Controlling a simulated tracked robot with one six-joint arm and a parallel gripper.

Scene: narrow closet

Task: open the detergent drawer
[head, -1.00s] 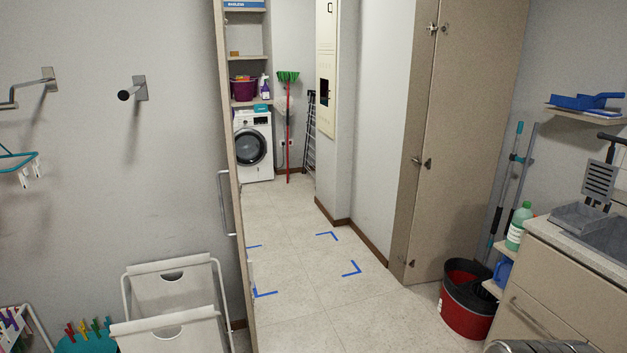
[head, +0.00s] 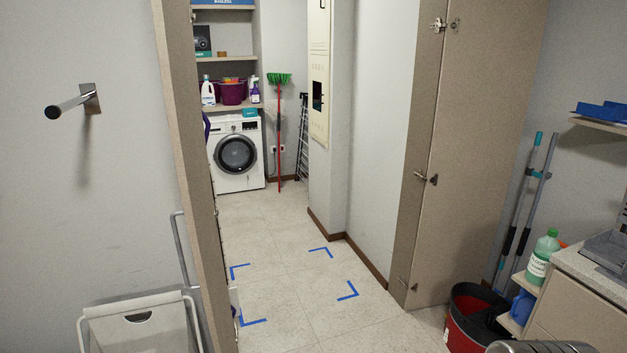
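The white washing machine (head: 236,155) stands at the far end of the narrow closet, beneath shelves. Its round dark door is shut. The detergent drawer (head: 222,127) seems to be at the top left of its front, but it is too small to tell its state clearly. My gripper is not in this view. The machine is well away from me, beyond the doorway.
An open door panel (head: 185,170) stands left of the passage, a tall beige door (head: 465,150) right. Blue corner marks (head: 347,291) lie on clear floor. A red-black bucket (head: 472,320) and white laundry hamper (head: 140,325) flank the near side. A green broom (head: 279,130) leans by the machine.

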